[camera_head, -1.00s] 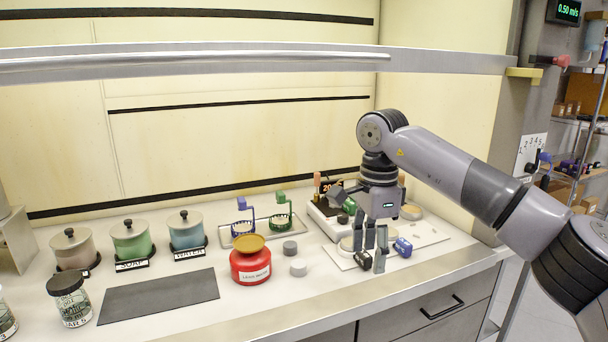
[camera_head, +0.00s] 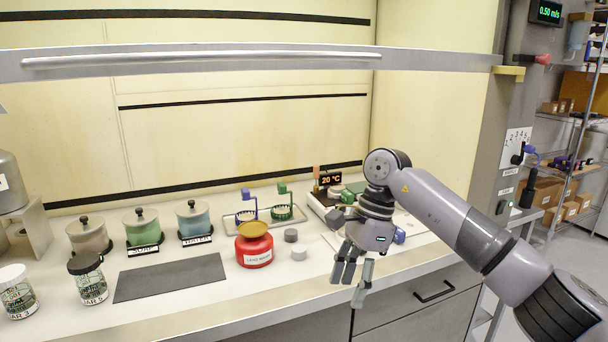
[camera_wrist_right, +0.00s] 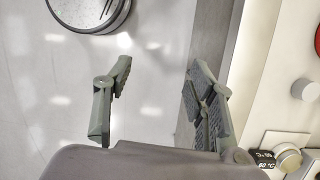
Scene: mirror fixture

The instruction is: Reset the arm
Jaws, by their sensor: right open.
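My right arm (camera_head: 435,207) reaches in from the right of the head view, its elbow bent in front of the fume hood. My right gripper (camera_head: 352,277) points down, tilted, at the front edge of the bench. It is open and empty. In the right wrist view the fingers of the right gripper (camera_wrist_right: 158,88) are spread apart, with grey floor between them and the bench edge behind the right finger. My left gripper is not in view.
A heater with a display (camera_head: 331,179) stands behind the arm. Lidded pots (camera_head: 142,226), jars (camera_head: 88,280) and a dark mat (camera_head: 170,281) lie left. Drawers (camera_head: 420,300) are below.

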